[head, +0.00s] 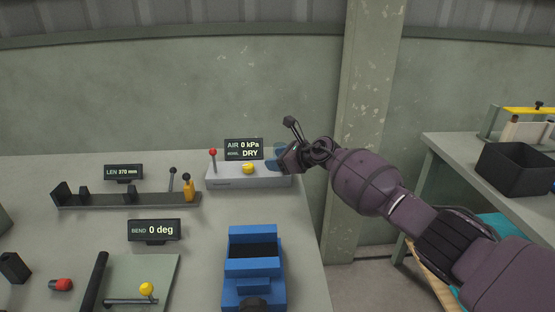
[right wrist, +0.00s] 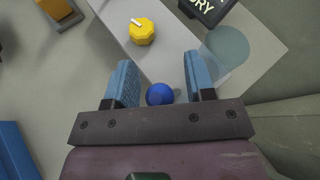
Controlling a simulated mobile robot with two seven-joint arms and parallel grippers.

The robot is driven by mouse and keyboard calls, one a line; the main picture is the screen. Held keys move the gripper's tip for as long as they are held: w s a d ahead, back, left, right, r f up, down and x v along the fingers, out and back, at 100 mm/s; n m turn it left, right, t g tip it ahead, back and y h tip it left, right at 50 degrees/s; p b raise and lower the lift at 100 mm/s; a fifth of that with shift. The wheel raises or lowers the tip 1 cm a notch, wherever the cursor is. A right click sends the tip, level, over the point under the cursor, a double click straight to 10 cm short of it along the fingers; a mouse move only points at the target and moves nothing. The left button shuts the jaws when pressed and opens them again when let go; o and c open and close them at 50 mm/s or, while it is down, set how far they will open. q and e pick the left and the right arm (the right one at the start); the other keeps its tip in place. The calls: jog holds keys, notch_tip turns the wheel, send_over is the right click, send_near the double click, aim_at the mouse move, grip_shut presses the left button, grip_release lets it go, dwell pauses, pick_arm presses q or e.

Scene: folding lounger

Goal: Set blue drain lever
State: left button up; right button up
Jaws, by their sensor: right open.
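The blue drain lever shows its round blue knob (right wrist: 160,94) in the right wrist view, at the end of the light grey air unit (head: 225,181). My right gripper (right wrist: 158,68) is open, with one blue-padded finger on each side of the knob and a gap on both sides. In the head view my right gripper (head: 277,164) is at the right end of the air unit and hides the lever. The unit's display (head: 243,149) reads AIR 0 kPa and DRY. My left gripper is not in view.
The unit also carries a yellow knob (head: 248,168) and a red-tipped lever (head: 213,153). A translucent bowl (right wrist: 226,48) is close to the right finger. A blue vise (head: 253,262) stands in front. A length fixture (head: 105,200) lies left. A pillar (head: 365,90) rises behind my right arm.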

jog(key=shift+d, duration=0.1)
jog(key=shift+s+d+r, duration=0.2)
jog(key=shift+r, duration=0.05)
jog(key=p+v, duration=0.3)
jog(key=v, duration=0.7)
jog(key=shift+f, duration=0.15)
